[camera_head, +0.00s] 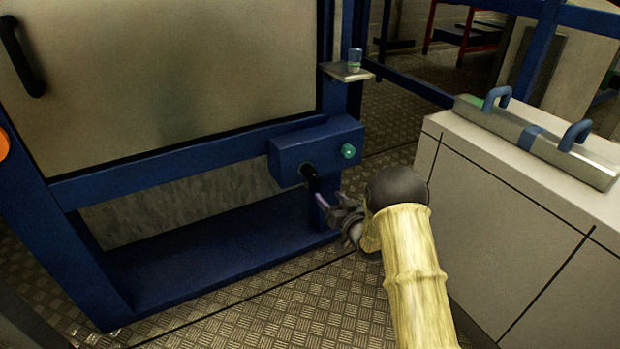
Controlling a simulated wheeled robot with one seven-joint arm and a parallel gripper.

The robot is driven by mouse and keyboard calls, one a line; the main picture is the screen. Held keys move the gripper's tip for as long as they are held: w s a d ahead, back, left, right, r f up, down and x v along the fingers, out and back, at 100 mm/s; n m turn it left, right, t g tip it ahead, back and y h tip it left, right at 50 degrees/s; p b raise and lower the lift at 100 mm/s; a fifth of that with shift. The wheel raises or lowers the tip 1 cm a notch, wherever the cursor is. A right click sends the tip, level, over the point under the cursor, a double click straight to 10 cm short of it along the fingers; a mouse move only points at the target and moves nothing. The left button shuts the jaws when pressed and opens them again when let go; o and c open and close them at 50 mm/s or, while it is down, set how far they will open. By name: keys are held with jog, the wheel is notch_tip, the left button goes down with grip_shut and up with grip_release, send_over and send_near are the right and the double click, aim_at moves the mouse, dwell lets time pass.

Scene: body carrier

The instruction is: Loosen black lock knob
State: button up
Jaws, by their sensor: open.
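My gripper (328,203) is open, just below and to the right of the black knob. One finger appears close to the dark bar; I cannot tell whether they touch. My arm comes in from the bottom right and hides part of the floor.
A grey panel with a black handle (22,56) fills the upper left. A small shelf (346,72) holds a little cup (355,58). A white cabinet (500,225) stands close on the right, bearing a metal case (535,140) with blue handles. Patterned metal floor (290,310) lies free in front.

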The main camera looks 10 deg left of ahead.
aim_at(311, 177)
jog(key=b+x, duration=0.4)
jog(key=x, duration=0.8)
jog(key=shift+f, duration=0.15)
jog(key=shift+x, duration=0.75)
jog(key=c, duration=1)
